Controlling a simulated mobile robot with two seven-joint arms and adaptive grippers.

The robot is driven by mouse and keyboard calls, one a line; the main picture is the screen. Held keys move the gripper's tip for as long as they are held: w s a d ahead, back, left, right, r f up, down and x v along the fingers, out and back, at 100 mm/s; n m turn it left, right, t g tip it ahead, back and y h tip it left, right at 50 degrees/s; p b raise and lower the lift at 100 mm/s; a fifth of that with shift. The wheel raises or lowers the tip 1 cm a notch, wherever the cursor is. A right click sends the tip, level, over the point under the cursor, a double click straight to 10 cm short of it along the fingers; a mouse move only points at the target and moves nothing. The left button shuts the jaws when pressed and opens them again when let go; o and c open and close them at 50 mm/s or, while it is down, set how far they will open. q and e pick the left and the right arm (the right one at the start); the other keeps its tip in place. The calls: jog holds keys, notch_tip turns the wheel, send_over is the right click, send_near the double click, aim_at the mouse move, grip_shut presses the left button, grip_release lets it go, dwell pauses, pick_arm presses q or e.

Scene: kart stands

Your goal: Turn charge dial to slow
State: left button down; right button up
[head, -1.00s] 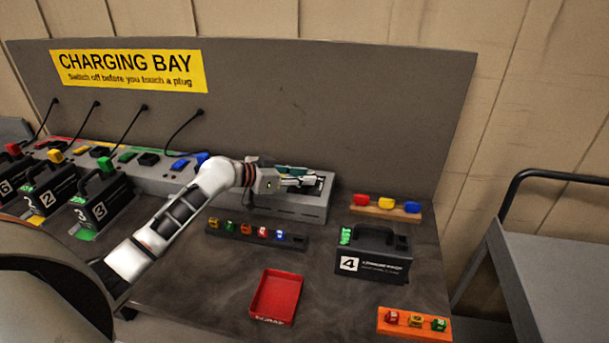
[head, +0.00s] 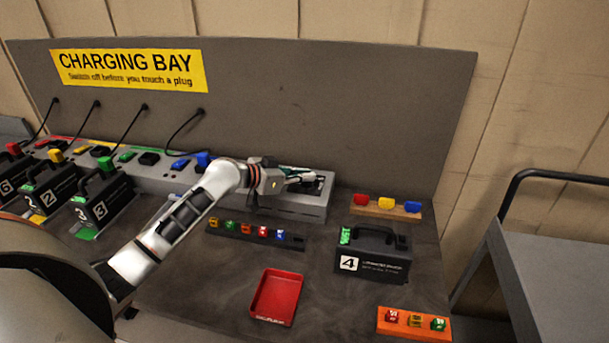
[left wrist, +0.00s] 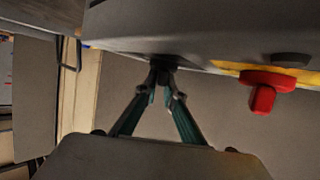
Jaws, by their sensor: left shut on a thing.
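The grey charger box (head: 300,208) stands at the back of the bench, right of the row of switches. My left gripper (head: 314,180) reaches to its top from the left. In the left wrist view the fingers of the left gripper (left wrist: 160,78) come together on a small dark dial (left wrist: 168,62) on the grey housing (left wrist: 190,35). The fingertips hide most of the dial, and I cannot read its setting. A red knob (left wrist: 264,92) on a yellow patch sits to the right in that view, apart from the fingers. My right gripper is not in view.
A strip of small coloured pieces (head: 293,241), a red tray (head: 278,297) and battery 4 (head: 372,255) stand in front. Coloured blocks (head: 387,204) sit on a wooden strip at right. Batteries (head: 100,205) with cables stand at left. A cart (head: 560,270) is at far right.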

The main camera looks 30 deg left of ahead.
pick_arm(q)
jog(key=n+y, duration=0.2)
jog(key=y, duration=0.1)
jog(key=n+t+y, duration=0.1)
jog(key=n, duration=0.1)
jog(key=shift+s+d+f+y, duration=0.1)
jog(key=shift+d+f+y, duration=0.05)
jog(key=shift+d+y, duration=0.2)
jog(key=shift+f+n+y, duration=0.1)
jog(key=shift+n+y, duration=1.9)
jog(key=shift+y, duration=0.55)
jog(key=c, duration=2.1)
grip_release()
jog(key=shift+c, duration=0.2)
jog(key=v, duration=1.2)
